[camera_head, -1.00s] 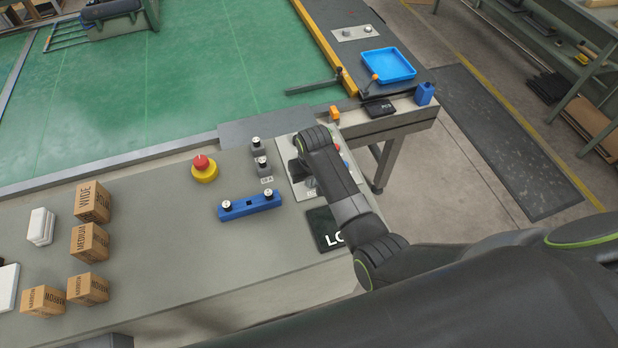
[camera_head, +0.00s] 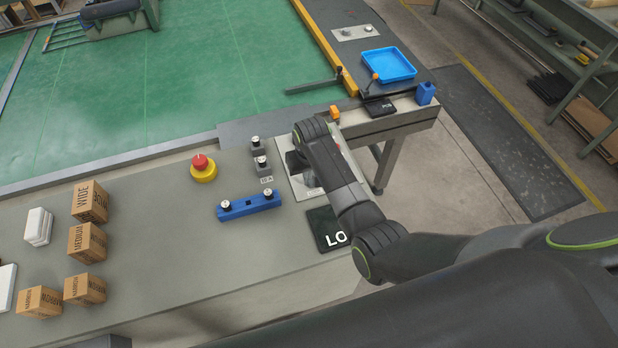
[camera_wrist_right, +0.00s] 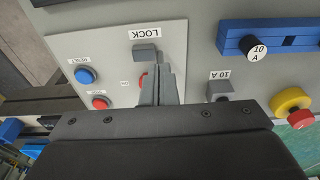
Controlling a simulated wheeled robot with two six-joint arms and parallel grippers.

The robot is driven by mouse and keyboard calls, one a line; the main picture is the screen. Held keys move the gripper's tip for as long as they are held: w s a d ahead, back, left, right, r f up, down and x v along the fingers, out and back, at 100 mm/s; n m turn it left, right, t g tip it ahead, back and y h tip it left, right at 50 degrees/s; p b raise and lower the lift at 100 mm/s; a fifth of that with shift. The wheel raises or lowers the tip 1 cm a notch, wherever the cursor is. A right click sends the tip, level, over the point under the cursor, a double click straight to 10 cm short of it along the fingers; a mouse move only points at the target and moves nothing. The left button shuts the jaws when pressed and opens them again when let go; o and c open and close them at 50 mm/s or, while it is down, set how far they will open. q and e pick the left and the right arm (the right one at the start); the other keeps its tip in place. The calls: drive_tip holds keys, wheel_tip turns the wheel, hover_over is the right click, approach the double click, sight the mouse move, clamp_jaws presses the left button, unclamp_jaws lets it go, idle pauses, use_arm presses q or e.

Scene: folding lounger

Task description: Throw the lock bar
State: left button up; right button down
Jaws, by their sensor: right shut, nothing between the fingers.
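The grey control panel (camera_wrist_right: 120,85) on the bench bears a LOCK label. Just below that label in the right wrist view is a grey bar-like handle (camera_wrist_right: 147,54), partly covered by my fingers. My right gripper (camera_wrist_right: 162,82) is shut and empty, its fingertips close beside the handle. I cannot tell whether they touch it. A red part shows behind the fingers. In the head view, my right wrist hangs over the panel (camera_head: 348,172) and hides the handle. My left gripper is not in view.
A blue button (camera_wrist_right: 85,75) and a red button (camera_wrist_right: 100,102) sit on the panel. A blue bar (camera_head: 248,207), a red-and-yellow stop button (camera_head: 203,168) and cardboard boxes (camera_head: 88,243) stand to the left. The bench middle is clear.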

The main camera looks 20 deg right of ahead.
drive_tip(key=shift+w+f+b, duration=0.15)
drive_tip(key=shift+w+b, duration=0.35)
drive_tip(key=shift+w, duration=0.4)
drive_tip(key=shift+w+f+b, duration=0.55)
drive_tip(key=shift+w+b, duration=0.3)
drive_tip(key=shift+b, duration=0.2)
drive_tip(key=r+p, duration=0.4)
drive_tip(key=p, duration=0.1)
drive_tip(key=s+r+p, duration=0.1)
drive_tip(key=p, duration=0.1)
drive_tip(key=shift+r, duration=0.4)
drive_tip(key=shift+s+r, duration=0.15)
drive_tip(key=shift+r, duration=1.05)
